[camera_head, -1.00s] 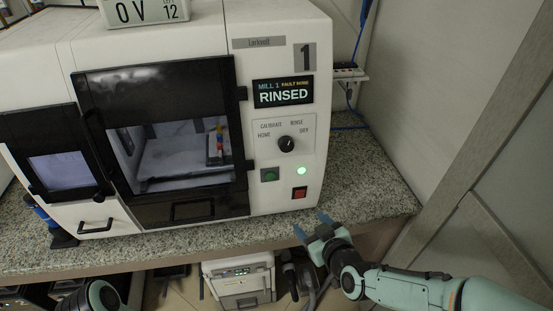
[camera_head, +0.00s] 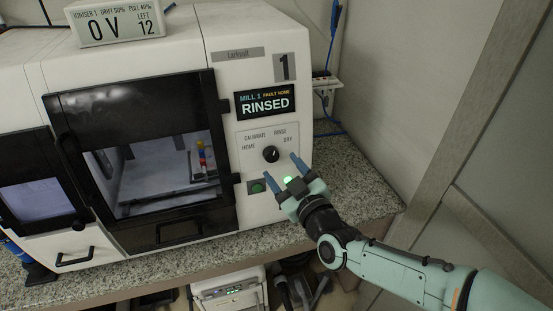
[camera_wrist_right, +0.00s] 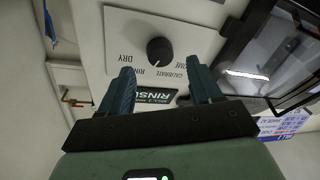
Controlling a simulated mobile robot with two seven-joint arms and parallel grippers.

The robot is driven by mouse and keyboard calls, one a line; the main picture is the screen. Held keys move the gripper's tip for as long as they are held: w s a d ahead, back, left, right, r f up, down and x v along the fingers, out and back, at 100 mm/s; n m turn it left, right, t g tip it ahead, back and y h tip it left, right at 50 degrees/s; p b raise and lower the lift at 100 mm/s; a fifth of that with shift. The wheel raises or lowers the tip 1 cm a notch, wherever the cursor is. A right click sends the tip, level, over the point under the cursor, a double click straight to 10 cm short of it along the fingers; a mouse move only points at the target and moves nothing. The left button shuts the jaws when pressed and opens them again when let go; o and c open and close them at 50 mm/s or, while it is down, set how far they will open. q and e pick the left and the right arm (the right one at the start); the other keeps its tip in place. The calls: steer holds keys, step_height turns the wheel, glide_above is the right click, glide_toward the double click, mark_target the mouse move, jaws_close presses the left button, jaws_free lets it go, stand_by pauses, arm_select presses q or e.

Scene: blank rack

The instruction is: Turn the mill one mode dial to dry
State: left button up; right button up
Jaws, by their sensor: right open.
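The mill one mode dial (camera_head: 271,154) is a round black knob on the white front panel of the mill (camera_head: 236,50). Labels HOME, CALIBRATE, RINSE and DRY sit around it; I cannot clearly tell where its pointer aims. The display (camera_head: 265,102) above reads MILL 1, RINSED. My right gripper (camera_head: 280,164) is open and empty, just below and right of the dial in the head view. In the right wrist view the dial (camera_wrist_right: 160,50) appears upside down, beyond and between the open fingertips (camera_wrist_right: 162,69), apart from them. My left gripper is not in view.
A green button (camera_head: 257,187) and a lit green lamp (camera_head: 288,180) lie below the dial, close to my right gripper. The mill's dark door (camera_head: 135,95) is left of the panel. The granite counter (camera_head: 355,185) is clear to the right, before the wall.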

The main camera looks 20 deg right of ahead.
mark_target(272, 158)
steer(key=shift+w+a, duration=0.2)
steer(key=shift+w, duration=0.8)
steer(key=shift+w+a, duration=0.2)
steer(key=shift+w, duration=0.75)
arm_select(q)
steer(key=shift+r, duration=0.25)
